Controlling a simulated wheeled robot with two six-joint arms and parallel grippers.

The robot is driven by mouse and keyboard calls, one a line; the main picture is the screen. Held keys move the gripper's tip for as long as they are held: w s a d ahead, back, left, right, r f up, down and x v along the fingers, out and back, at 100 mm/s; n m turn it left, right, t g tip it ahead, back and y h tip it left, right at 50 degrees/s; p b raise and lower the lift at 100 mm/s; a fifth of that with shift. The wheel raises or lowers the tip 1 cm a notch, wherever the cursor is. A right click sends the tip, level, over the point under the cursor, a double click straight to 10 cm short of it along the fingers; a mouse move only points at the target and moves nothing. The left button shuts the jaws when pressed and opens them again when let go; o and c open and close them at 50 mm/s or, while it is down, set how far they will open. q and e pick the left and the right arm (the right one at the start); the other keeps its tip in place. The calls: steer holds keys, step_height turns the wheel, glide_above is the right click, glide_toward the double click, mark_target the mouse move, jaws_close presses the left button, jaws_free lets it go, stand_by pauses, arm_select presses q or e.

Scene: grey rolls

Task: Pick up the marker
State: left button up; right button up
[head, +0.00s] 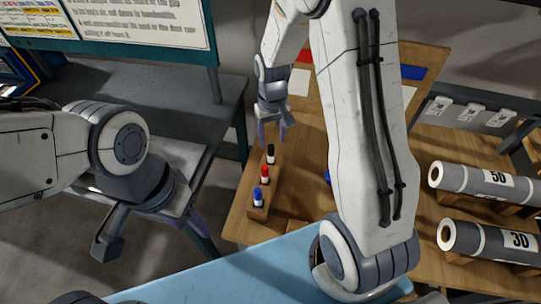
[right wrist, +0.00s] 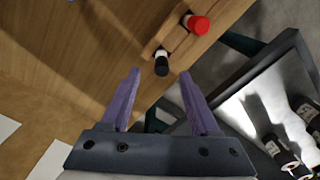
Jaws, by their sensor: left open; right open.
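A wooden block (head: 258,213) at the left edge of the wooden table holds three upright markers in a row: black-capped (head: 271,154), red-capped (head: 265,173) and blue-capped (head: 258,197). My right gripper (head: 272,132) is open and empty, just beyond the black marker. In the right wrist view, the black marker (right wrist: 162,64) shows between the purple fingertips (right wrist: 160,76), with the red one (right wrist: 197,24) past it; whether the fingers touch the black one I cannot tell. My left gripper (head: 150,232) is open at the left, away from the block.
A dark workbench (head: 165,85) stands left of the table, with a gap between. My right arm hides the table's middle, with a blue thing partly behind it.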

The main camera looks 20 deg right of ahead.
mark_target(271, 146)
steer(key=shift+w+a+f+p, duration=0.1)
steer(key=shift+f+p, duration=0.65)
steer(key=shift+f, duration=1.95)
jaws_close()
